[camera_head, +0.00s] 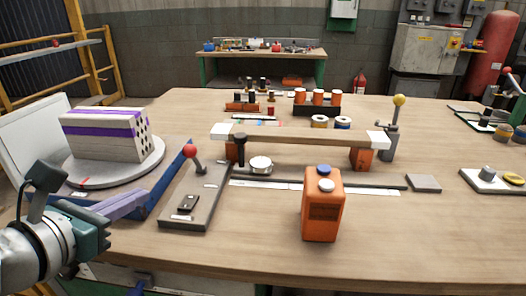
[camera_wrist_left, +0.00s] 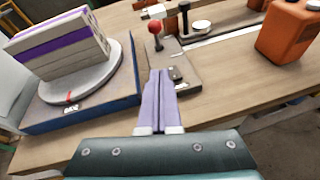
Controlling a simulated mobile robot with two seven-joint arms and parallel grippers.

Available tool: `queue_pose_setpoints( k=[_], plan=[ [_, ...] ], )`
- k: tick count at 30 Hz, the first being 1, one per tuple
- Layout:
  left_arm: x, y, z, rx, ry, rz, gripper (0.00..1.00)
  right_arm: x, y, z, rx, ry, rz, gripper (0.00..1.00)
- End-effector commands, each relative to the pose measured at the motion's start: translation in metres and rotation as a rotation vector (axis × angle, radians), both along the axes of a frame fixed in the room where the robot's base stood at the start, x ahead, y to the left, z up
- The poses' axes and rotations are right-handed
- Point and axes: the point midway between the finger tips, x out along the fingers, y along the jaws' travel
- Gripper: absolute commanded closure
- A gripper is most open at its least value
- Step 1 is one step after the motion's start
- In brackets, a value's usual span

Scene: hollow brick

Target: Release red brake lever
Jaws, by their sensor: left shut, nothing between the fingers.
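The brake lever (camera_head: 191,153) has a red ball knob on a dark stick and rises from a grey base plate (camera_head: 207,215) left of the table's middle. In the left wrist view the red knob (camera_wrist_left: 155,27) stands just beyond my fingertips, apart from them. My left gripper (camera_head: 143,193) is shut and empty, its purple fingers side by side, pointing toward the base plate. The fingers also show in the left wrist view (camera_wrist_left: 161,75), in front of the plate. My right gripper is out of view.
A hollow brick (camera_head: 105,135) with purple bands sits on a round turntable (camera_head: 84,177) with a blue frame, left of the lever. A wooden beam (camera_head: 300,135), an orange bottle (camera_head: 322,210) and a yellow-knobbed lever (camera_head: 399,101) stand to the right. The front table is mostly clear.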

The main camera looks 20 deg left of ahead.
Motion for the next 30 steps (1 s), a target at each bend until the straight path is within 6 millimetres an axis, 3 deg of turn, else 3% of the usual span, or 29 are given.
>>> queue_pose_setpoints(
  k=[2, 17, 23, 30],
  plan=[
    [0.000, 0.003, -0.010, -0.035, -0.008, 0.027, 1.00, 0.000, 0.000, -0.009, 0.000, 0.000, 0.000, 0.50],
    [0.006, 0.005, -0.012, -0.051, -0.015, 0.039, 1.00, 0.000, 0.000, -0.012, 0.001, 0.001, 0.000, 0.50],
    [0.035, 0.009, -0.025, -0.049, -0.017, 0.038, 1.00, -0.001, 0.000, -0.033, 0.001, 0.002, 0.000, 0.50],
    [0.084, 0.014, -0.045, -0.048, -0.017, 0.037, 1.00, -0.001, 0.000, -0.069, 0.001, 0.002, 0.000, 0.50]
  ],
)
